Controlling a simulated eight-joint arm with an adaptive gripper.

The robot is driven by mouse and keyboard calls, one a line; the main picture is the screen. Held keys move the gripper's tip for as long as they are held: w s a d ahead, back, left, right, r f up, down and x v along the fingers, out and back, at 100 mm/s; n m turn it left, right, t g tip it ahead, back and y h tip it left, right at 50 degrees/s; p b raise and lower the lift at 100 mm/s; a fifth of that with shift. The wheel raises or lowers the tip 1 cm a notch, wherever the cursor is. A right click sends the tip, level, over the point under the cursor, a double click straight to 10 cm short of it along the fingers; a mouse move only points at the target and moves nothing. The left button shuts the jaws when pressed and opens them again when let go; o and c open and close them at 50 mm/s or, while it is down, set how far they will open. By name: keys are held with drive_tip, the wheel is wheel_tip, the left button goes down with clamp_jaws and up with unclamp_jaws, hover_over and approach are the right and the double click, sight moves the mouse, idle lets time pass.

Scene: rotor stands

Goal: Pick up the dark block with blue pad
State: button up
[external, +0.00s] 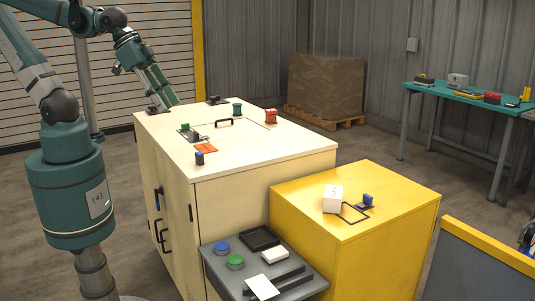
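A small dark block with a blue top (199,158) stands near the front edge of the cream cabinet top (245,163). A blue piece on a dark base (367,201) also sits on the yellow cabinet; I cannot tell for sure which of the two the task names. My gripper (164,98) is over the far left part of the cream cabinet top, beyond the dark block and well apart from it. It is too small and seen too much from the side to tell whether its fingers are open. I see nothing clearly held in it.
The cream top also holds a red-orange card (206,148), a green piece on a dark plate (186,129), a black handle (224,122), a green spool (237,109) and a red block (270,116). The yellow cabinet (400,193) carries a white block (333,196).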

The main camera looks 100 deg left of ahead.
drive_tip(key=w+a+f+n+g, duration=0.3)
drive_tip(key=a+f+n, duration=0.2)
drive_tip(key=a+f, duration=0.4)
drive_tip(key=n+g+b, duration=0.1)
drive_tip(key=n+g, duration=0.2)
hover_over(199, 153)
drive_tip(key=f, duration=0.4)
drive_tip(key=d+f, duration=0.1)
drive_tip(key=f, duration=0.2)
drive_tip(key=shift+w, duration=0.1)
drive_tip(key=shift+a+f+n, duration=0.6)
drive_tip(key=shift+f, duration=0.15)
drive_tip(key=shift+s, duration=0.2)
drive_tip(key=shift+f, duration=0.1)
drive_tip(key=shift+f, duration=1.2)
drive_tip(key=shift+w+f+b, duration=0.1)
drive_tip(key=shift+f+b, duration=0.25)
drive_tip(key=shift+f, duration=2.25)
